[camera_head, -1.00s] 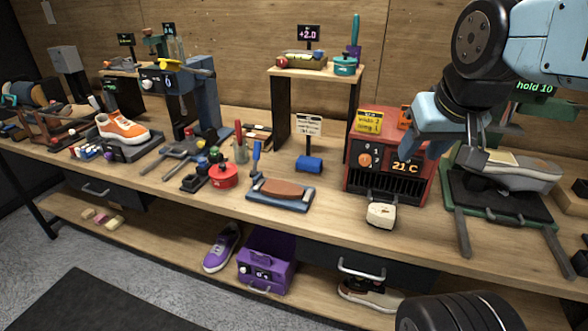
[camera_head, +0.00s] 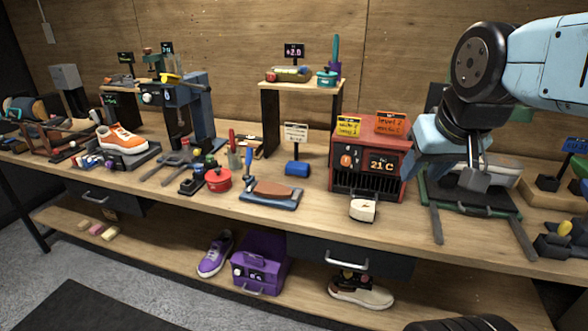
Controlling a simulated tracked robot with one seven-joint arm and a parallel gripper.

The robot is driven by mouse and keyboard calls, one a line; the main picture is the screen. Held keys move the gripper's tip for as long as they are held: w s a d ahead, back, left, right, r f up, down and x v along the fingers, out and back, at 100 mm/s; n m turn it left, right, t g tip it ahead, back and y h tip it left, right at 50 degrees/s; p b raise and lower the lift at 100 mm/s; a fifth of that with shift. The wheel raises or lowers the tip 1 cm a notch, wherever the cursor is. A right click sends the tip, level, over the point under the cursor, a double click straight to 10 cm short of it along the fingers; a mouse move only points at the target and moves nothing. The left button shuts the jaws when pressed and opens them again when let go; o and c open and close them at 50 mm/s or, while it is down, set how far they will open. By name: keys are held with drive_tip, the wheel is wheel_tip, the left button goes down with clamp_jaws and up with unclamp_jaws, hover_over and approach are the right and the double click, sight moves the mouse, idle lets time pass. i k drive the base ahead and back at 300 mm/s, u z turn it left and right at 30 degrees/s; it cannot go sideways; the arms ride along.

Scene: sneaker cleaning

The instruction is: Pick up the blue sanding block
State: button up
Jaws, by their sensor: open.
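A small blue block (camera_head: 297,168), apparently the sanding block, lies on the workbench (camera_head: 330,215) in front of a small white sign, left of the red heater box. My gripper (camera_head: 443,175) is at the right, open, with nothing seen between its fingers. It hangs in front of the heater's right side and the green-framed stand, well to the right of the blue block and apart from it. The blue block is in full view.
The red heater (camera_head: 369,160) reading 21 C stands between the block and my gripper. A white-topped block (camera_head: 363,208) sits before it. A brown pad on a blue-grey tray (camera_head: 271,205) lies left of the block. A raised shelf (camera_head: 300,86) stands behind.

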sight(293, 168)
drive_tip(key=z, duration=0.1)
drive_tip(key=i, duration=0.9)
drive_tip(key=u, duration=0.1)
